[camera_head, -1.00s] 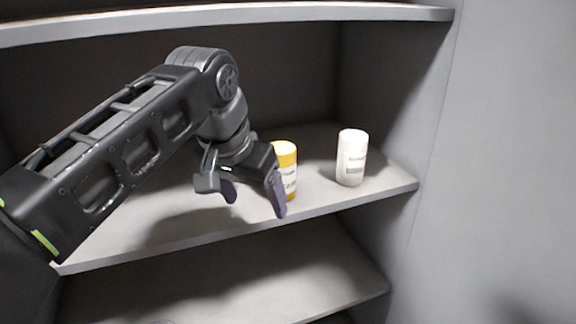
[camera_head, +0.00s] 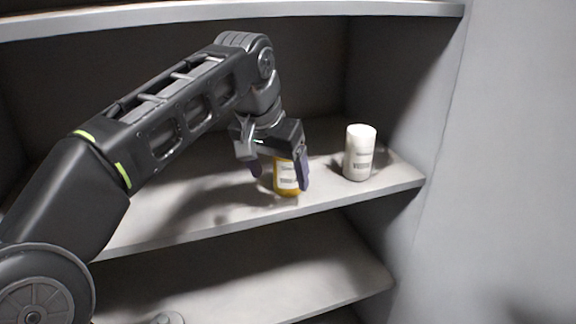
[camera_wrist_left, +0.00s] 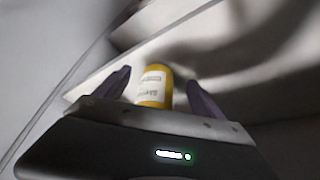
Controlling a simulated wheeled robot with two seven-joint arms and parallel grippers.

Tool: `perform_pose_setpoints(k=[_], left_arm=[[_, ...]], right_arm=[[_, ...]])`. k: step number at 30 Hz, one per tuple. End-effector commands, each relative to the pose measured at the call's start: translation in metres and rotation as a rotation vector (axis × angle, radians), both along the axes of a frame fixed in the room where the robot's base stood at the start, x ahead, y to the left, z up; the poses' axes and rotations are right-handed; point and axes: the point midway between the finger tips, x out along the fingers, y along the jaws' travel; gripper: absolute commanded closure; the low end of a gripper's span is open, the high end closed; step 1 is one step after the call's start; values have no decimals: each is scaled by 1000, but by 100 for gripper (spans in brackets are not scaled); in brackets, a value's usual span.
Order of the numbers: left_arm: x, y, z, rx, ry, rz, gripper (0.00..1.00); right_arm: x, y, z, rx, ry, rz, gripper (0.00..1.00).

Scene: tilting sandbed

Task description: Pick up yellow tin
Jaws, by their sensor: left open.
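The yellow tin (camera_head: 287,178) with a white label stands upright on the middle shelf near its front edge. My left gripper (camera_head: 280,172) is open around or just in front of it, and hides the tin's top in the head view. In the left wrist view the yellow tin (camera_wrist_left: 153,87) sits between the two spread fingers (camera_wrist_left: 160,92), nearer the left finger. Whether a finger touches it I cannot tell. My right gripper is in neither view.
A white tin (camera_head: 359,153) stands on the same shelf (camera_head: 240,212), right of the yellow tin. The upper shelf (camera_head: 300,14) hangs above my arm. A grey side wall (camera_head: 500,160) closes the right. The lower shelf (camera_head: 250,270) looks mostly clear.

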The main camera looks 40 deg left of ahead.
Motion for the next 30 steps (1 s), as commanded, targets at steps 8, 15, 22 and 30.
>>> perform_pose_setpoints(k=[8, 15, 22, 30], left_arm=[[19, 3, 2, -2, 4, 0, 21], [51, 9, -2, -1, 4, 0, 21], [53, 10, -12, 0, 0, 0, 21], [53, 10, -11, 0, 0, 0, 21]], right_arm=[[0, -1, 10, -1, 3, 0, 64], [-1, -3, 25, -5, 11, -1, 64], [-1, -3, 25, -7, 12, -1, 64], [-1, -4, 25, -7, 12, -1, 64]])
